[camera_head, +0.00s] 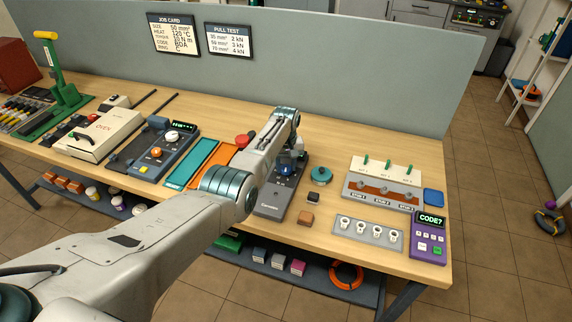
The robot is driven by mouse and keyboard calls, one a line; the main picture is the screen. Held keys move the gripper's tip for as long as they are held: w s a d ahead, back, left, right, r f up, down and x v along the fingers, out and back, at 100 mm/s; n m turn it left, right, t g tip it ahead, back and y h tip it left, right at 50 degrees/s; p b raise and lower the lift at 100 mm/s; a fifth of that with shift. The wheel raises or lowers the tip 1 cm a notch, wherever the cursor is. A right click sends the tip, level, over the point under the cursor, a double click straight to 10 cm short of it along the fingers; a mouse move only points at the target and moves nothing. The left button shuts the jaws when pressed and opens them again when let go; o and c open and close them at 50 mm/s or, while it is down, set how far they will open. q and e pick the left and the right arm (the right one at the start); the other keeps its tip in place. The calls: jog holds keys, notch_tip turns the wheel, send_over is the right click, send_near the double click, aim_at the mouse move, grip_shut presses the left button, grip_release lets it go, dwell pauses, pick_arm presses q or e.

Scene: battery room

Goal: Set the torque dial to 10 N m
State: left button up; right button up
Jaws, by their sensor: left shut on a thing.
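My left gripper (287,164) points down over a dark grey bench unit (274,207), past the wrist of my left arm. It is shut on a dark blue knob on the top of this unit, which looks like the torque dial. The fingers and wrist cover much of the dial, and its pointer and scale cannot be read. The job card (173,34) on the grey partition lists several settings in small text, with a 10 N m line among them. My right gripper is not in view.
My left arm crosses the bench's front.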

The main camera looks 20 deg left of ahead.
aim_at(286, 167)
pick_arm(q)
jog(key=m, duration=0.4)
jog(key=shift+r+m, duration=0.1)
jog(key=shift+m, duration=2.1)
jog(key=shift+w, duration=0.1)
jog(key=o, duration=1)
jog(key=shift+r+p, duration=0.3)
jog(key=shift+r, duration=0.25)
notch_tip(286, 167, up, 10)
jog(key=b, duration=0.1)
jog(key=shift+f+b, duration=0.2)
jog(key=shift+b, duration=0.2)
